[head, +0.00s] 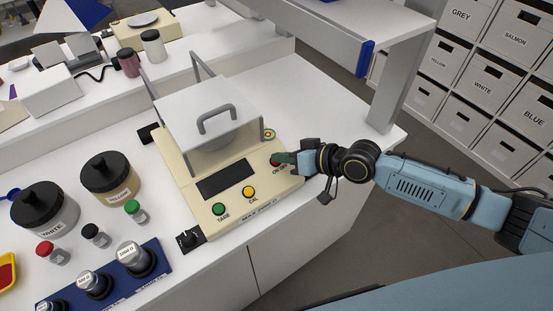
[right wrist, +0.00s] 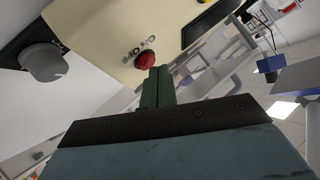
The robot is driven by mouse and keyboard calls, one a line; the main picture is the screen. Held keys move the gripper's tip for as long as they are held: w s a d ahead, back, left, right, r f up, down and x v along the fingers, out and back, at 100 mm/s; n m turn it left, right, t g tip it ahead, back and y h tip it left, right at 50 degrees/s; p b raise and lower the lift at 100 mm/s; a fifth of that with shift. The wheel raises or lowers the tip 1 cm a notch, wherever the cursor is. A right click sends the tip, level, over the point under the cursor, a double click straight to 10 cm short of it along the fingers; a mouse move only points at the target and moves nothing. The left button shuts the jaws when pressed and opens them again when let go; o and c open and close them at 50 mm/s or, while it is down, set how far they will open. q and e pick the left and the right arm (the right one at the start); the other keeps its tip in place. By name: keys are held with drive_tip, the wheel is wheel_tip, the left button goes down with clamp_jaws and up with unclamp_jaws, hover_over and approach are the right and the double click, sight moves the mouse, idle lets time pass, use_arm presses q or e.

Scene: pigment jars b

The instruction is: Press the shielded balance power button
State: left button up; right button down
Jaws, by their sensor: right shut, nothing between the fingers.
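The shielded balance (head: 180,160) is a cream box with a grey handled cover on top and a dark display (head: 222,178) in front. Its red power button (head: 275,163), marked ON/OFF, sits at the right end of the panel, partly hidden by my right gripper (head: 283,158). In the right wrist view the red button (right wrist: 145,61) shows just beyond the tips of my shut green fingers (right wrist: 159,72). The fingers hold nothing. I cannot tell whether the tips touch the button. My left gripper is not in view.
A green TARE button (head: 219,209) and a yellow CAL button (head: 249,192) are on the same panel. Jars and a blue rack (head: 120,290) stand to the left. Another balance (head: 150,27) is at the back. Bare bench lies right of the shielded balance.

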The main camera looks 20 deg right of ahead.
drive_tip(key=shift+w+f+b, duration=0.1)
drive_tip(key=shift+f+b, duration=0.2)
drive_tip(key=shift+f, duration=0.05)
drive_tip(key=shift+r, duration=0.1)
drive_tip(key=shift+s+d+r+p, duration=0.1)
drive_tip(key=shift+s+r+p, duration=0.2)
drive_tip(key=shift+r+p, duration=0.65)
drive_tip(key=r+p, duration=0.1)
drive_tip(key=p, duration=0.1)
drive_tip(key=s+r+p, duration=0.1)
drive_tip(key=r+p, duration=0.1)
drive_tip(key=s+r+p, duration=0.1)
drive_tip(key=r+p, duration=0.1)
drive_tip(key=shift+d+r+p, duration=0.2)
drive_tip(key=shift+d+p, duration=0.1)
drive_tip(key=shift+d, duration=0.05)
idle(0.6)
